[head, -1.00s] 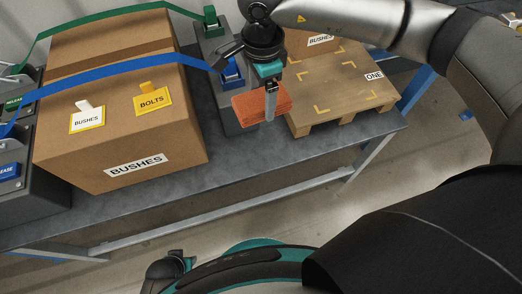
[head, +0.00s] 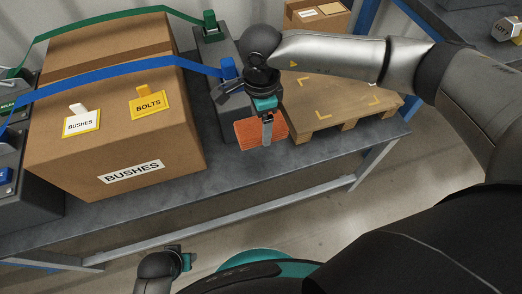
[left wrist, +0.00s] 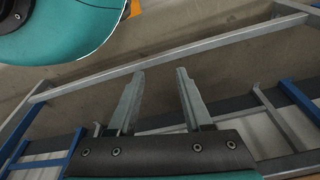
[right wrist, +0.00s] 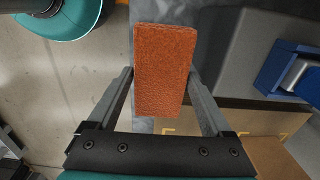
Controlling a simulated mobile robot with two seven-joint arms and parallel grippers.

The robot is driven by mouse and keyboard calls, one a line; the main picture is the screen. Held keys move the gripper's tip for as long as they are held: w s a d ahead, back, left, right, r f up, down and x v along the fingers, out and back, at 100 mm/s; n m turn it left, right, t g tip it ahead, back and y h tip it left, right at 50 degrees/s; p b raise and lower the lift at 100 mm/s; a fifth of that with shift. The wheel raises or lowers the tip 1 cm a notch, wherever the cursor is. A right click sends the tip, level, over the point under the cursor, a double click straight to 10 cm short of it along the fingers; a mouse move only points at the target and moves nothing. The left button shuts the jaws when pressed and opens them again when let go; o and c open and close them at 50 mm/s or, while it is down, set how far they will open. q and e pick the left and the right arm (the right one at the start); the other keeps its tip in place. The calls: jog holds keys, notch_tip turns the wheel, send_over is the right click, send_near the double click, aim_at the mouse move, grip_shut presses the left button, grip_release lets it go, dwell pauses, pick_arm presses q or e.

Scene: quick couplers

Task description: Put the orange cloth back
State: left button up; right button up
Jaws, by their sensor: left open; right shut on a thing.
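The orange cloth (head: 248,134) is a folded, flat block shape. My right gripper (head: 267,140) is shut on it, at the table's front side, before the grey block with the blue strap's end. In the right wrist view the cloth (right wrist: 165,70) sits between the two fingers and sticks out past their tips. I cannot tell whether its lower edge touches the table. My left gripper (head: 186,261) is low at the bottom of the head view, away from the table. In the left wrist view its fingers (left wrist: 158,75) are apart with nothing between them.
The large BUSHES carton (head: 110,120) under green and blue straps stands left of the cloth. A wooden pallet (head: 335,105) stands close on the right, with a small box (head: 318,16) behind. Bare grey table (head: 225,175) lies in front of the cloth.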

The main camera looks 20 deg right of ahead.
jog(key=b, duration=0.2)
send_over(261, 157)
notch_tip(261, 157, down, 7)
jog(key=shift+f, duration=0.1)
jog(key=shift+f+b, duration=0.4)
jog(key=shift+f, duration=0.25)
jog(key=shift+f+b, duration=0.65)
jog(key=shift+f, duration=1.2)
pick_arm(q)
jog(key=w+d+r+t, duration=0.1)
jog(key=w+r, duration=0.3)
jog(key=r, duration=0.4)
jog(key=shift+r, duration=0.3)
jog(key=shift+r, duration=0.35)
pick_arm(e)
jog(key=shift+f, duration=0.2)
jog(key=o, duration=1.2)
pick_arm(q)
jog(key=shift+w+d+r+t, duration=0.1)
jog(key=shift+t, duration=0.2)
